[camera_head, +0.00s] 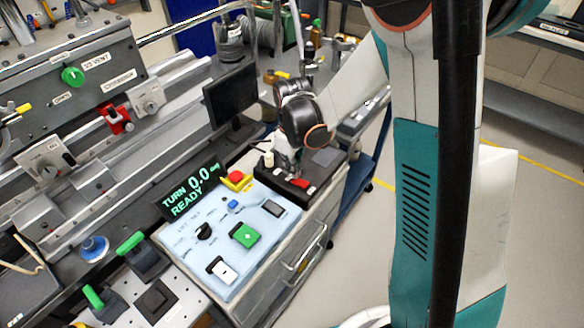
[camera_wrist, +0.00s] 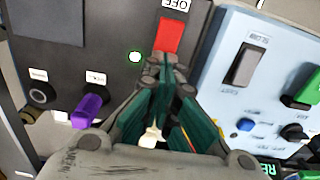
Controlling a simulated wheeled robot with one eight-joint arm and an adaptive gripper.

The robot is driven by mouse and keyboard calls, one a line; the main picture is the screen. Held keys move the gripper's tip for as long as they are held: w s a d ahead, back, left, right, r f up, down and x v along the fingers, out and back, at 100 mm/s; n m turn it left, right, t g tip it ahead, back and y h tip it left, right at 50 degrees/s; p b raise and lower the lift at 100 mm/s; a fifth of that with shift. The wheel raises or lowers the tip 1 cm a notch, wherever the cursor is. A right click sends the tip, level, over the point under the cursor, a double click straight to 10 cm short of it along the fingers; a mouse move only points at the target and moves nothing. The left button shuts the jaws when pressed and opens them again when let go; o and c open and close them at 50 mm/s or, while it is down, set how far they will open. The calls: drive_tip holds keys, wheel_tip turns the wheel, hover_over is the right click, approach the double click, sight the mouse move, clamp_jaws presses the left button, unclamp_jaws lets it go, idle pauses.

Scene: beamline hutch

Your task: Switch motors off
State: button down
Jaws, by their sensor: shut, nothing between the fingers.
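A black box (camera_head: 268,178) stands at the right end of the bench in the head view. On it is a red switch (camera_head: 300,183), which also shows in the wrist view (camera_wrist: 170,36) beside an upside-down "OFF" label (camera_wrist: 175,4). A small green lamp (camera_wrist: 135,57) is lit next to it. My gripper (camera_wrist: 165,72) is shut and empty, with its fingertips at the near edge of the red switch. I cannot tell whether they touch it. In the head view my gripper (camera_head: 290,163) points down over the box.
A purple knob (camera_wrist: 88,110) sits on the black box near my gripper. A monitor (camera_head: 231,95) stands behind.

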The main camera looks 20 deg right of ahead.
wheel_tip(320, 180, up, 14)
drive_tip(key=w+a+p, duration=0.1)
drive_tip(key=w+p, duration=0.1)
drive_tip(key=p, duration=0.3)
drive_tip(key=shift+w+a+f+p, duration=0.2)
drive_tip(key=shift+a+p, duration=0.15)
drive_tip(key=s+d+r+m+t, duration=0.3)
drive_tip(key=s+r, duration=0.7)
drive_tip(key=s+d+r+m+t, duration=0.1)
drive_tip(key=s+m+t, duration=0.3)
drive_tip(key=s, duration=0.7)
drive_tip(key=shift+d+r+b, duration=0.3)
drive_tip(key=shift+b, duration=0.1)
